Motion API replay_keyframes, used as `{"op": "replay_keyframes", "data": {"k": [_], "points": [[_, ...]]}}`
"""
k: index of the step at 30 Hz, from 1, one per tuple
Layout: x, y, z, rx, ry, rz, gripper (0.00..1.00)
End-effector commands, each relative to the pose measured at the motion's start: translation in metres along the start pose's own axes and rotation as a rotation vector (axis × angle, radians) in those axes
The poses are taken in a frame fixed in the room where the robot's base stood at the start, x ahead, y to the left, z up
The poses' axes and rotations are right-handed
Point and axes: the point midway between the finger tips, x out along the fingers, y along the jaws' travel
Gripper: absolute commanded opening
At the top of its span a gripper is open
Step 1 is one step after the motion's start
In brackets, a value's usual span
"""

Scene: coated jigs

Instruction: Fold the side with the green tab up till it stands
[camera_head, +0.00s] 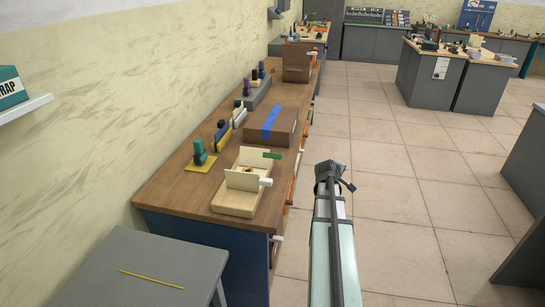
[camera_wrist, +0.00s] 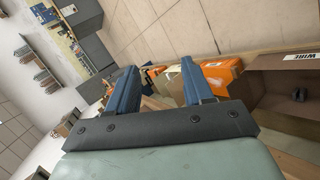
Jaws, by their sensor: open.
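A pale wooden jig (camera_head: 232,204) sits on the near part of the workbench. A thin panel with a white tab (camera_head: 266,182) stands up at its front. A second pale panel (camera_head: 256,158) is at the back, with a green tab (camera_head: 272,155) at its upper right edge; it looks raised, but its exact angle is hard to tell. A small round dark and yellowish thing shows between the panels, partly hidden. My gripper (camera_head: 330,176) is right of the jig, beyond the bench's edge, apart from it. In the wrist view my gripper (camera_wrist: 160,85) is open and empty.
A brown box with a blue stripe (camera_head: 271,125) lies behind the jig. A teal item on a yellow base (camera_head: 199,155) and other small items line the wall side. A grey table (camera_head: 120,270) is at the front left. Open floor lies right of the bench.

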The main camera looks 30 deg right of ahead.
Motion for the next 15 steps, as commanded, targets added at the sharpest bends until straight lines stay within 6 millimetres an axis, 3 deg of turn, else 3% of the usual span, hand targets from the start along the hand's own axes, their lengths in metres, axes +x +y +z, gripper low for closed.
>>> {"op": "replay_keyframes", "data": {"k": [1,6,11,15], "points": [[0.025,0.000,0.009,0.062,-0.006,-0.046,0.51],[0.073,-0.020,0.025,0.280,0.012,-0.227,0.51],[0.103,-0.041,0.020,0.467,0.065,-0.420,0.51],[0.116,-0.055,0.000,0.603,0.142,-0.594,0.51]]}}
